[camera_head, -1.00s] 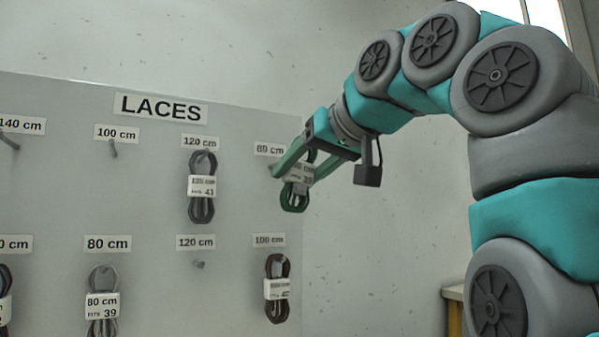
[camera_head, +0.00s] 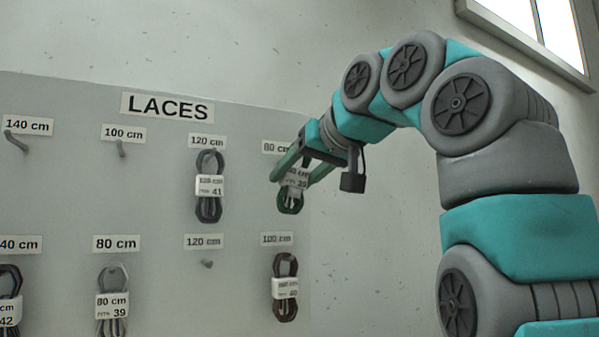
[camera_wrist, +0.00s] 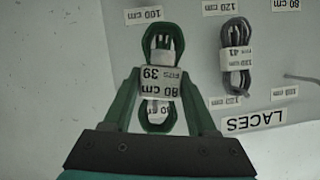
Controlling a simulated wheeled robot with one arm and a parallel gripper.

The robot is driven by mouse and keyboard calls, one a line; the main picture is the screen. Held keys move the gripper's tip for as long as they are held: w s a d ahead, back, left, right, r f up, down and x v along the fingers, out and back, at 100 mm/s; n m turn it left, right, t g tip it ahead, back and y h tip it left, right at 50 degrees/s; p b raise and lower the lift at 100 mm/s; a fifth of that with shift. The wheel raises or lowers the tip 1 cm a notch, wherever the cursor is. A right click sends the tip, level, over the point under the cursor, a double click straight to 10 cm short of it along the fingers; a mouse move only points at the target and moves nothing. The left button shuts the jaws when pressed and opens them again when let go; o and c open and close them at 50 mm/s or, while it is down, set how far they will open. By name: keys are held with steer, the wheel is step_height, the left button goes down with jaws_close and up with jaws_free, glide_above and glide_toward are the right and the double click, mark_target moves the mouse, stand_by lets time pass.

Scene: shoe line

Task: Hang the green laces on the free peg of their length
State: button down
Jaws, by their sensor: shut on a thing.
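The green laces (camera_head: 290,200) have a white tag reading 80 cm, fits 39. My gripper (camera_head: 291,178) is shut on them and holds them upright at the board's upper right, just below the partly covered 80 cm label (camera_head: 274,147). In the wrist view, upside down, the green laces (camera_wrist: 161,42) and their tag sit between the two fingers of my gripper (camera_wrist: 160,78). The peg under that 80 cm label is hidden behind my gripper and the laces. I cannot tell whether the laces touch it.
Dark laces (camera_head: 209,205) hang on the upper 120 cm peg, brown laces (camera_head: 286,305) at the lower 100 cm label, grey laces (camera_head: 112,280) at the lower 80 cm label. The 140 cm peg (camera_head: 15,142), upper 100 cm peg (camera_head: 122,149) and lower 120 cm peg (camera_head: 207,264) are bare.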

steer(key=shift+w+a+f+p, duration=0.1)
steer(key=shift+w+a+p, duration=0.15)
steer(key=shift+w, duration=0.45)
steer(key=shift+w+a+p, duration=0.2)
steer(key=shift+w+a, duration=0.15)
steer(key=shift+w, duration=0.4)
steer(key=shift+w+a+f+p, duration=0.1)
steer(key=shift+w+a+p, duration=0.15)
steer(key=shift+w, duration=0.45)
steer(key=shift+x, duration=0.9)
steer(key=shift+s, duration=0.1)
steer(key=shift+c, duration=0.6)
jaws_free()
